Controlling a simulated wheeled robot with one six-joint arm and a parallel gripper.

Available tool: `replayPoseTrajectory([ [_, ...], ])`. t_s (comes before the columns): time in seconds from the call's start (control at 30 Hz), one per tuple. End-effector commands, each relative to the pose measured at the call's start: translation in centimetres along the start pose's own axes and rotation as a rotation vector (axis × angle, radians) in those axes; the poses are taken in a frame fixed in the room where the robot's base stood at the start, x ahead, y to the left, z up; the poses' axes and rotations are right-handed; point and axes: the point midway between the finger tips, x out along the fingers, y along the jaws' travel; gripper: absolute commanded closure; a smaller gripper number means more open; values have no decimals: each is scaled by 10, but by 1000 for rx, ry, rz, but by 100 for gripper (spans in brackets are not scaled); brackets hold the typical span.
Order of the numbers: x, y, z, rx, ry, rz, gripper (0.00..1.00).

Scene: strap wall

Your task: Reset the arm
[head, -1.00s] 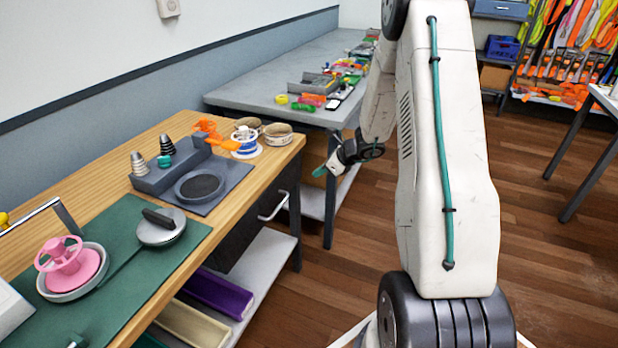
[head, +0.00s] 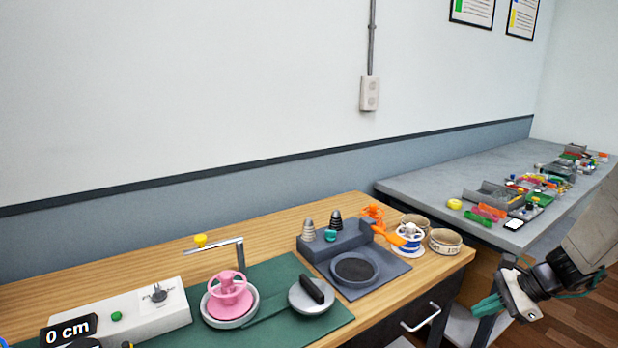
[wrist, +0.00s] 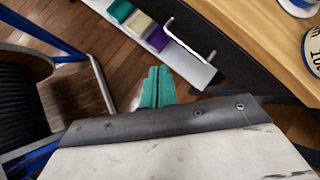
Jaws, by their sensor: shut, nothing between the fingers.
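My gripper (head: 488,306) shows at the lower right of the head view, beyond the right front corner of the wooden bench (head: 455,262). Its teal fingers are together and hold nothing. In the wrist view the shut fingers (wrist: 157,86) point toward the floor and a low shelf. My arm comes in from the right edge of the head view.
The bench holds a pink spool (head: 228,297) in a dish, a grey tray (head: 400,273) and tape rolls (head: 445,241). A drawer handle (head: 421,317) juts from its front. A grey table (head: 480,185) with small parts stands behind. A cable reel (wrist: 22,85) shows in the wrist view.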

Motion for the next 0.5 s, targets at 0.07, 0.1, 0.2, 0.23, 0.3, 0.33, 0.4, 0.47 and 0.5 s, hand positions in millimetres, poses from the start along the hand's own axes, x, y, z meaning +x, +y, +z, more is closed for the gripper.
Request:
replayPoseTrajectory([
  [0.07,-12,17,34,-163,8,74,100],
  [0.1,-17,28,50,-248,12,117,100],
  [0.2,-32,58,88,-465,28,227,100],
  [0.23,-37,67,98,-528,33,261,100],
  [0.3,-48,88,120,-668,49,335,100],
  [0.33,-54,97,128,-724,57,366,100],
  [0.4,-65,118,144,-853,78,435,100],
  [0.47,-75,135,157,-957,100,491,100],
  [0.5,-81,146,164,-1023,115,528,100],
])
